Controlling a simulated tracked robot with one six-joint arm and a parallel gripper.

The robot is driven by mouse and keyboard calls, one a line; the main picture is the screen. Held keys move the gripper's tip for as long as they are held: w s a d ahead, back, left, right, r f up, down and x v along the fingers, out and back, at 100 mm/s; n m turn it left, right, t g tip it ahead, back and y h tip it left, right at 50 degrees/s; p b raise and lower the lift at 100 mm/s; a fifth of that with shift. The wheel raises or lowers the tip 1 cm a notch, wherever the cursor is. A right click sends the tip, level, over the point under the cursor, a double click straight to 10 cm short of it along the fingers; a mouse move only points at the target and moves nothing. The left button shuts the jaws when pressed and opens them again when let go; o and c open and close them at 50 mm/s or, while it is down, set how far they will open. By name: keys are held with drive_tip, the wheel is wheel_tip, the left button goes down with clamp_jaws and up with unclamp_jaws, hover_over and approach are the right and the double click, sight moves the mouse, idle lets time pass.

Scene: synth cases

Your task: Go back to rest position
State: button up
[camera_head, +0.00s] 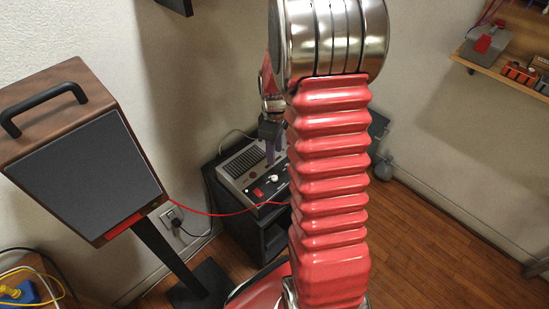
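My own red ribbed arm rises through the middle of the view, with a shiny metal joint at its top. Behind it, my gripper (270,130) hangs down, dark and small, above a grey control box (243,176). Something purple shows just below the gripper, and I cannot tell whether it is held. The gripper's fingers are too small and partly hidden to tell open from shut. The right part of the control box is hidden by my arm.
A wooden speaker-like box (85,160) with a black handle stands on a black stand at the left. A red cable (225,213) runs from it towards the control box. A wall shelf (500,68) holds items at the upper right. The wooden floor (425,250) is clear at the right.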

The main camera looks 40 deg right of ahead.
drive_tip(key=shift+r, duration=0.35)
idle(0.5)
drive_tip(key=s+a+r+m+t, duration=0.2)
drive_tip(key=s+a+r+m, duration=0.1)
drive_tip(key=s+a+r, duration=0.5)
drive_tip(key=s+a+r+m+t, duration=0.3)
drive_tip(key=s+a+r, duration=0.5)
drive_tip(key=a+r, duration=0.6)
drive_tip(key=shift+a+r+t, duration=0.2)
drive_tip(key=shift+a+t, duration=0.05)
drive_tip(key=shift+t, duration=0.05)
drive_tip(key=shift+d, duration=0.15)
idle(1.4)
